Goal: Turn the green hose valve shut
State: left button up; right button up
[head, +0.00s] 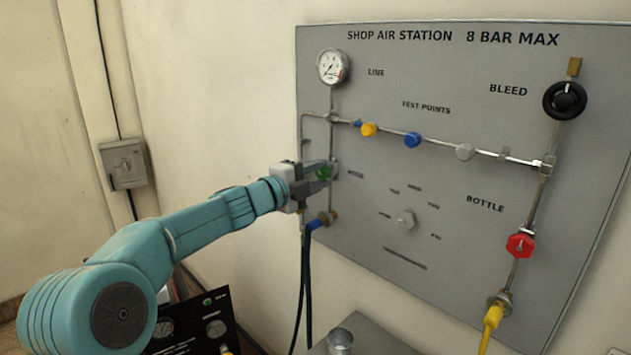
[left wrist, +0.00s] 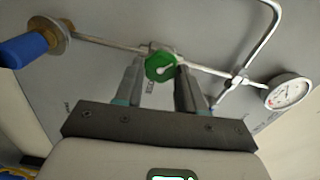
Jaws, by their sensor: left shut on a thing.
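The green hose valve (head: 323,173) is a round knob on the thin pipe at the left of the grey panel, below the gauge. It also shows in the left wrist view (left wrist: 160,67), between my fingertips, with a pale pointer mark on its face. My left gripper (head: 318,171) is shut on the green knob, one finger on each side of it. The gripper partly hides the knob and its label in the head view. My right gripper is not in view.
The panel (head: 460,75) carries a pressure gauge (head: 333,66), a black bleed knob (head: 565,100) and a red bottle knob (head: 520,244). A blue hose fitting (head: 316,224) with a black hose sits just below the gripper. A metal cylinder (head: 340,341) stands below the panel.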

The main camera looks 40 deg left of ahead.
pick_arm(q)
jog(key=m+b, duration=0.2)
jog(key=m, duration=0.4)
jog(key=shift+a, duration=0.1)
jog(key=shift+m+b, duration=0.9)
jog(key=shift+m, duration=1.1)
jog(key=shift+r, duration=0.1)
jog(key=o, duration=1)
jog(key=shift+w, duration=0.1)
jog(key=shift+o, duration=0.2)
jog(key=s+a+b, duration=0.2)
jog(key=s+b, duration=0.1)
jog(key=s, duration=1.3)
jog(key=shift+a, duration=0.35)
jog(key=shift+s, duration=0.1)
